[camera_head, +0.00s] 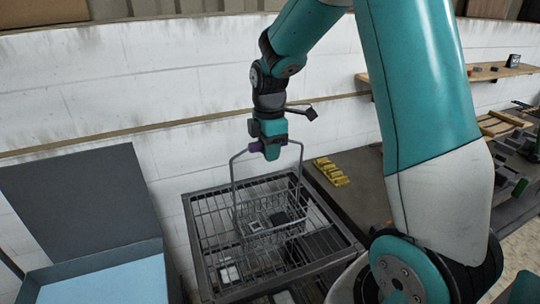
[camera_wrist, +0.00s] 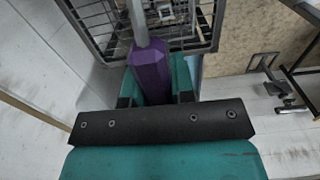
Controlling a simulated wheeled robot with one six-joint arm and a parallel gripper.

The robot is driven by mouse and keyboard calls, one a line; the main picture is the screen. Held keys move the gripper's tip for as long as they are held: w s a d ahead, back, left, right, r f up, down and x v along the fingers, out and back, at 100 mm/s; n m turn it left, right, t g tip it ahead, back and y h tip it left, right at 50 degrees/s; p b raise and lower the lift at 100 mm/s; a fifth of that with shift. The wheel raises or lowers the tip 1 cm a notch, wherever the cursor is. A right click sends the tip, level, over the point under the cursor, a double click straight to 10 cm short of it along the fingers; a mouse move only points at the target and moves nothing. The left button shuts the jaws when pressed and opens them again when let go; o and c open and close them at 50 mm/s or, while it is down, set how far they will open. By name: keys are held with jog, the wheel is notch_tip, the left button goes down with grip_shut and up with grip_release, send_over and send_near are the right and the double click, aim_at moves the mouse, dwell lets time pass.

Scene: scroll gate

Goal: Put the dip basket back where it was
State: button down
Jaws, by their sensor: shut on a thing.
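The dip basket (camera_head: 268,224) is a wire basket with a tall handle, and small dark and grey parts lie in it. My gripper (camera_head: 271,150) is shut on the purple grip of the handle, which also shows in the wrist view (camera_wrist: 150,70). The basket hangs upright below my gripper, over a wire rack (camera_head: 215,290). I cannot tell whether the basket's bottom touches the rack. In the wrist view, part of the basket (camera_wrist: 205,40) shows beyond the purple grip.
An open grey-blue tank (camera_head: 150,265) with pale blue liquid and a raised lid (camera_head: 80,200) stands at the left. Yellow pieces (camera_head: 331,172) lie on a dark bench (camera_head: 365,180) to the right. A white block wall (camera_head: 130,85) stands close behind.

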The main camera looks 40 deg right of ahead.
jog(key=shift+f, duration=1.45)
jog(key=c, duration=1)
grip_release()
jog(key=shift+o, duration=0.2)
